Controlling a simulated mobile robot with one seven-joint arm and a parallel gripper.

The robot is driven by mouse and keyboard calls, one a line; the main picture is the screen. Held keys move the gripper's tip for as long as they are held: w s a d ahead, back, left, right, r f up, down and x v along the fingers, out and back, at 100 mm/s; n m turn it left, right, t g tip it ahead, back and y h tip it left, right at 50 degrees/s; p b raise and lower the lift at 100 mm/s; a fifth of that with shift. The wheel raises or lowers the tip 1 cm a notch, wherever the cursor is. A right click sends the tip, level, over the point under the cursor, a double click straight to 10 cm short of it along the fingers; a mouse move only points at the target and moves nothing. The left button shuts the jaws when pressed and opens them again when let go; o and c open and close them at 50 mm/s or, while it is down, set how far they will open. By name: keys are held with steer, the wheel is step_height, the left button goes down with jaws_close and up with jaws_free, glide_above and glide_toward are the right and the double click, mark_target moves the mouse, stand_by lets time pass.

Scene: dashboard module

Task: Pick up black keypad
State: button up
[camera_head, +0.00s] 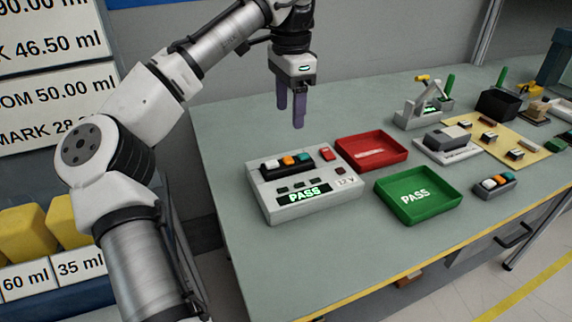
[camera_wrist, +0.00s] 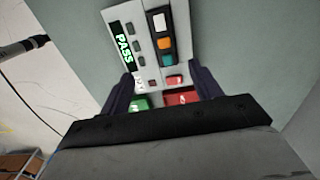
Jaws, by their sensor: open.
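The black keypad (camera_head: 287,164), with white, orange and teal buttons, lies in the upper part of a light grey tester (camera_head: 318,204). The tester's green display reads PASS. In the wrist view the keypad (camera_wrist: 162,37) is above the middle, on the tester beyond my fingertips. My gripper (camera_head: 290,114) points down above the table, behind and above the tester. Its two dark fingers are apart with nothing held between them. They also show in the wrist view (camera_wrist: 163,80), either side of the tester's end with the red button. I see no contact with the keypad.
A red tray (camera_head: 371,139) and a green PASS tray (camera_head: 449,205) stand right of the tester. A similar grey keypad (camera_head: 495,187) lies farther right. A lever fixture (camera_head: 425,112) and a yellow mat (camera_head: 515,158) with small parts occupy the right side. The table's left rear is clear.

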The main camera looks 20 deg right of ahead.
glide_above(288, 158)
steer(key=f, duration=0.4)
steer(key=s+f, duration=0.1)
steer(key=f, duration=0.5)
steer(key=w+f, duration=0.1)
steer(key=f, duration=0.1)
steer(key=shift+f, duration=0.3)
steer(key=shift+c, duration=0.2)
steer(key=c, duration=1.1)
steer(key=shift+r, duration=0.15)
step_height(288, 158, up, 28)
steer(key=p, duration=0.7)
